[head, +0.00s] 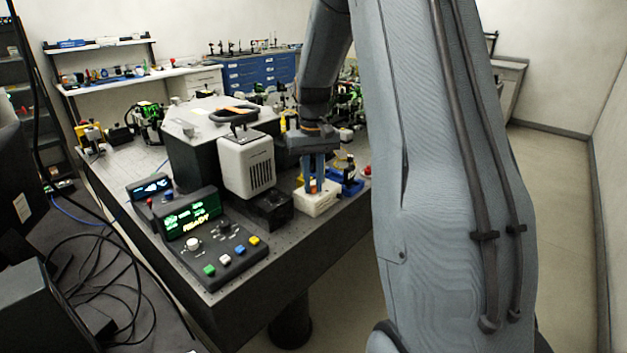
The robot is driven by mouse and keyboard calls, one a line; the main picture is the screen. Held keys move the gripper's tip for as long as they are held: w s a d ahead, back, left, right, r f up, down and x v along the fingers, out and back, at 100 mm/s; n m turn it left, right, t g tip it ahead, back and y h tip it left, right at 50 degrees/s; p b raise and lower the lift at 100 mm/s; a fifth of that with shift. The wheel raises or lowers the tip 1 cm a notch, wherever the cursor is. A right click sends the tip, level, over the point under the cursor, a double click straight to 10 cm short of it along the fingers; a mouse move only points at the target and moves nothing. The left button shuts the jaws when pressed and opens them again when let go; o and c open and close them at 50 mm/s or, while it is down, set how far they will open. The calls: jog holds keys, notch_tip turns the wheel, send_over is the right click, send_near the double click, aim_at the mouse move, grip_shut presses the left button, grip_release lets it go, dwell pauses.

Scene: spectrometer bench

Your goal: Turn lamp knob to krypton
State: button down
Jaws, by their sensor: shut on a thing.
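My gripper (314,187) points down over a low white block (318,206) near the right edge of the bench. Its blue fingers are shut on a small orange piece just above or at the top of the block. The piece is mostly hidden, and I cannot tell whether it touches the block. The control panel (245,262) at the bench front carries a white knob (193,244) and a smaller dark knob (224,228). Their labels are too small to read, so I cannot tell which is the lamp knob or where it points. My gripper is apart from both.
A blue holder (347,184) is close on the right. Loose cables lie at the lower left.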

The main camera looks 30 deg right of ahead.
aim_at(312, 186)
jog(key=m+p, duration=0.1)
jog(key=m, duration=0.3)
jog(key=shift+r+m, duration=0.1)
jog(key=shift+m, duration=0.2)
jog(key=m, duration=0.3)
jog(key=shift+w+m, duration=0.1)
jog(key=shift+m, duration=0.2)
jog(key=m, duration=0.4)
jog(key=shift+p, duration=0.35)
jog(key=shift+w+m, duration=0.1)
jog(key=shift+m, duration=1.7)
jog(key=c, duration=1.7)
grip_release()
jog(key=shift+a, duration=0.1)
jog(key=shift+o, duration=0.2)
jog(key=shift+r+b, duration=0.95)
jog(key=shift+r, duration=2.9)
